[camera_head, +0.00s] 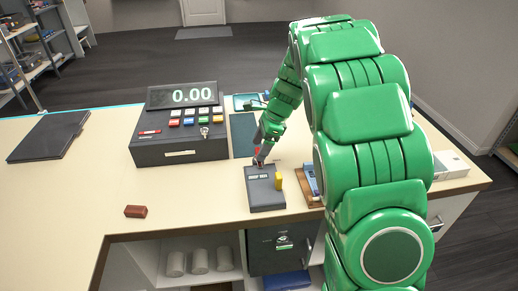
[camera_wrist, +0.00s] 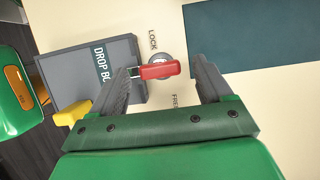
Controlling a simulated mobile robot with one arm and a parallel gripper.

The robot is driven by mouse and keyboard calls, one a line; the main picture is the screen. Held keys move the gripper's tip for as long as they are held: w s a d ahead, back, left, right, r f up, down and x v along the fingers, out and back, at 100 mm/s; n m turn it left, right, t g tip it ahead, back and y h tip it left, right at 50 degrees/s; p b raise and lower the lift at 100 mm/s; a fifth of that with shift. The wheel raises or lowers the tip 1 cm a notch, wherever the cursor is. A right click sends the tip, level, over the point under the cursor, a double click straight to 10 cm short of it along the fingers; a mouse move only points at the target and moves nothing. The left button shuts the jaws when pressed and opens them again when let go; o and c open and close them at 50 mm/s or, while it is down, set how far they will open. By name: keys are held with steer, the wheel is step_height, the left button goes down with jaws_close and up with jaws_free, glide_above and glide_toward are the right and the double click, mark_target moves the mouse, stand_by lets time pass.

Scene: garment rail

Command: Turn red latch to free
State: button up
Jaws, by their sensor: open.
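In the head view my gripper (camera_head: 260,160) is low behind the drop box (camera_head: 263,198), and the latch is mostly hidden there.
A yellow block (camera_head: 279,181) is at the drop box's right side. A cash register (camera_head: 180,140) stands to the left, with a red-brown block (camera_head: 135,211) in front on the counter. A dark teal mat (camera_wrist: 255,35) lies beside the latch. The counter's left part is mostly clear.

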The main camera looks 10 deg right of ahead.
steer(key=shift+x, duration=0.8)
steer(key=shift+r, duration=0.1)
steer(key=c, duration=1)
steer(key=shift+c, duration=0.2)
